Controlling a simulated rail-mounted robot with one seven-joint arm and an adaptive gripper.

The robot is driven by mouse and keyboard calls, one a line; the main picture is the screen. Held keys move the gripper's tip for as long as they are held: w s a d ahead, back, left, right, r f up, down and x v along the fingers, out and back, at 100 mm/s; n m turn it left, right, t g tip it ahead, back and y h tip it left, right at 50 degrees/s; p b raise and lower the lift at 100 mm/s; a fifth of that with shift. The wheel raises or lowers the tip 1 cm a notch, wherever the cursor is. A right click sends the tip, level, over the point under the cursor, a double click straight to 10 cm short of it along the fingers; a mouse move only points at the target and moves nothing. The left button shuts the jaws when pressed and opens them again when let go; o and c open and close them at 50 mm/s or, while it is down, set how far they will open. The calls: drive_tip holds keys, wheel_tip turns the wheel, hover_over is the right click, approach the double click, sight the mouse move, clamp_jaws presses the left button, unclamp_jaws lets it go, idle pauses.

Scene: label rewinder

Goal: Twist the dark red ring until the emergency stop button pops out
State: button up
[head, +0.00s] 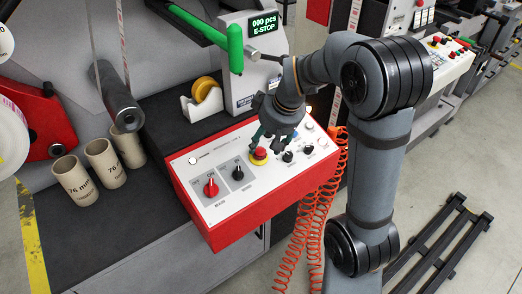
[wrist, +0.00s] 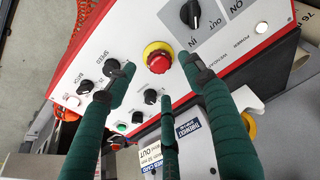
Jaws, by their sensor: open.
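The emergency stop button (head: 259,155) has a red cap over a yellow base and sits on the white top of the red control box. In the wrist view the button (wrist: 158,61) shows a dark red ring (wrist: 159,67) around its brighter cap. My gripper (head: 270,141) is open, pointing down at the panel just behind the button. In the wrist view its green fingers reach toward the button, one tip to the left, one to the right and one below. No finger clearly touches it, and I cannot tell their height above the panel.
A red selector knob (head: 211,187) and black knobs (head: 238,173) stand on the panel near the button. A display (head: 264,25) reads "000 pcs E-STOP". A tape dispenser (head: 202,102), cardboard cores (head: 74,180) and a green lever (head: 235,48) are nearby. Orange coiled cables (head: 320,205) hang in front.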

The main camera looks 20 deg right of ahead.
sight(261, 151)
drive_tip(key=x, duration=0.5)
drive_tip(key=shift+w+f, duration=0.1)
drive_tip(key=shift+f, duration=0.2)
drive_tip(key=c, duration=0.3)
drive_tip(key=c, duration=0.8)
drive_tip(key=shift+c, duration=0.3)
